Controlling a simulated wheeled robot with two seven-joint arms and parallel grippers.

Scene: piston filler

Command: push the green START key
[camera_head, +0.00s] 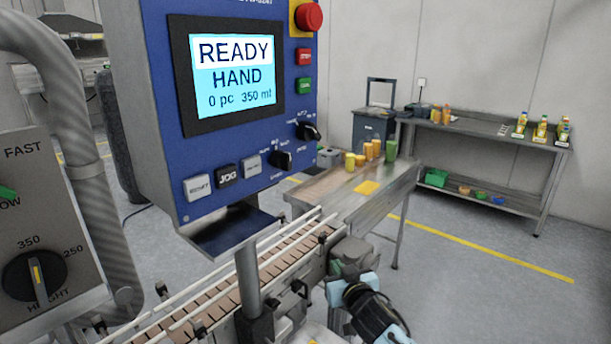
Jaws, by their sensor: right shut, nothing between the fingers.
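The green START key (305,86) is on the right side of the blue control panel (230,150), just below a red key (305,56). Its lettering is too small to read surely. The panel's screen (233,76) reads READY, HAND, 0 pc, 350 ml. My right gripper (348,284) is low at the bottom centre-right, beside the conveyor and well below the green key, not touching it. It is shut and empty; its fingertips are hard to make out. My left gripper is not in view.
A red mushroom button (309,17) sits above the keys. Two black rotary knobs (308,131) and several push keys (226,175) are lower on the panel. A conveyor (270,262) runs beneath. A grey box with a dial (35,277) stands left. Open floor lies right.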

